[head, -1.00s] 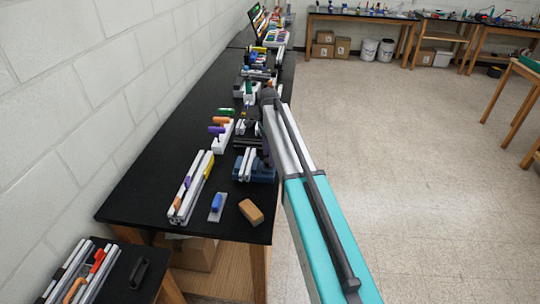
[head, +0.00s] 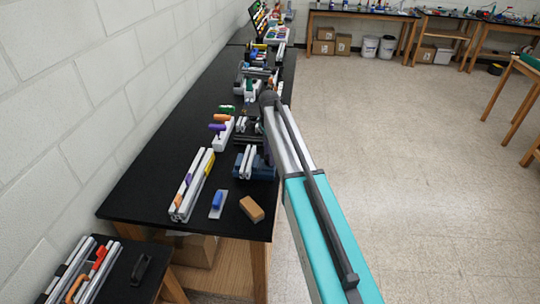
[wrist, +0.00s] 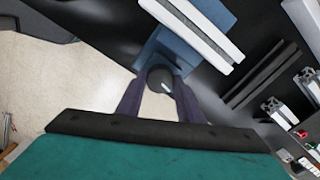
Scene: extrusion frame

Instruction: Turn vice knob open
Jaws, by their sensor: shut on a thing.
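The blue vice (head: 255,165) sits at the right edge of the black bench in the head view, with pale extrusion bars (wrist: 195,25) on it. Its round dark knob (wrist: 160,78) shows in the wrist view, at the end of the blue vice body (wrist: 168,55). My gripper (wrist: 159,92) has its two dark fingers on either side of the knob and is shut on it. In the head view my arm hides the knob and the fingers.
Aluminium extrusions (head: 192,185), a blue-handled tool (head: 217,204) and a tan block (head: 251,209) lie near the bench's front end. A white holder with coloured handles (head: 222,132) stands left of my arm. The floor (head: 420,170) at right is clear.

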